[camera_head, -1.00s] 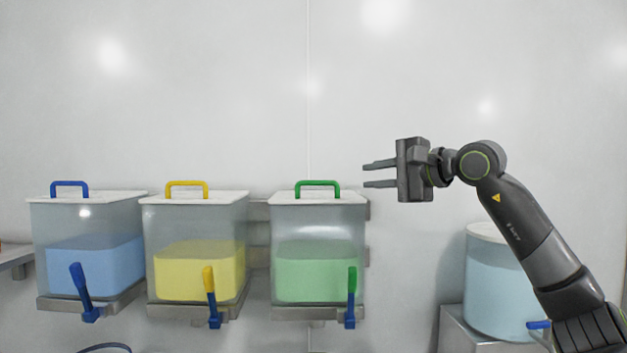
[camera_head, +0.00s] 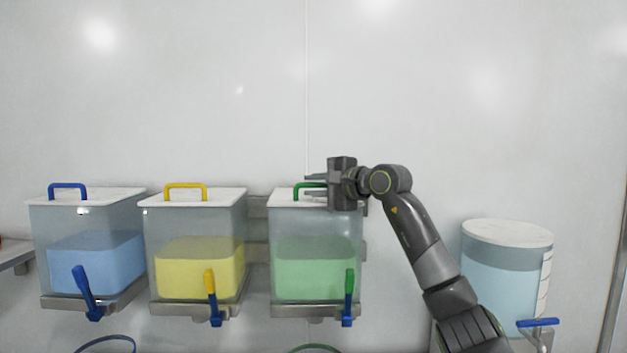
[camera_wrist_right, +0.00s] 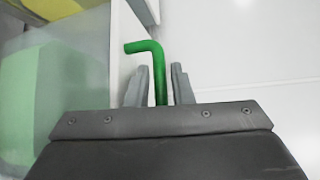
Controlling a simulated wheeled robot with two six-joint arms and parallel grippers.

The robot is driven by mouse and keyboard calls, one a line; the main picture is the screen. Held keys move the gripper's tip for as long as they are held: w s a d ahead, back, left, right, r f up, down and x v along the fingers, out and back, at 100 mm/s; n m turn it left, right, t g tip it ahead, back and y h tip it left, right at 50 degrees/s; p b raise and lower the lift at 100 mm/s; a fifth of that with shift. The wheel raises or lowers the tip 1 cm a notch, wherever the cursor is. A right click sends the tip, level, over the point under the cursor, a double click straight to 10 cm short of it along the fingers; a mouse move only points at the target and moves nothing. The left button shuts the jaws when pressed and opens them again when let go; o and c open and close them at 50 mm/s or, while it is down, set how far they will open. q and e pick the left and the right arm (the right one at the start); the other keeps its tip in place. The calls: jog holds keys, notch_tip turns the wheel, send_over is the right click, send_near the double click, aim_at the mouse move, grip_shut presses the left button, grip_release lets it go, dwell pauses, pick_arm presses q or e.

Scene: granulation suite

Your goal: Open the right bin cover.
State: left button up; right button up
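The right bin (camera_head: 315,245) is a clear box with green contents and a white cover (camera_head: 284,198), which lies flat on top. A green handle (camera_head: 300,186) stands on the cover. My right gripper (camera_head: 315,185) is open at the handle, its fingers pointing left and partly hiding it. In the right wrist view the green handle (camera_wrist_right: 160,85) passes between the two spread fingers (camera_wrist_right: 160,88), with a gap on each side. My left gripper is in neither view.
To the left hang a yellow bin (camera_head: 197,245) and a blue bin (camera_head: 90,245), both covered. A round light-blue tank (camera_head: 500,280) stands at the right. The wall above the bins is clear.

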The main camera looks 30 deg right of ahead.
jog(key=shift+w, duration=0.2)
grip_shut()
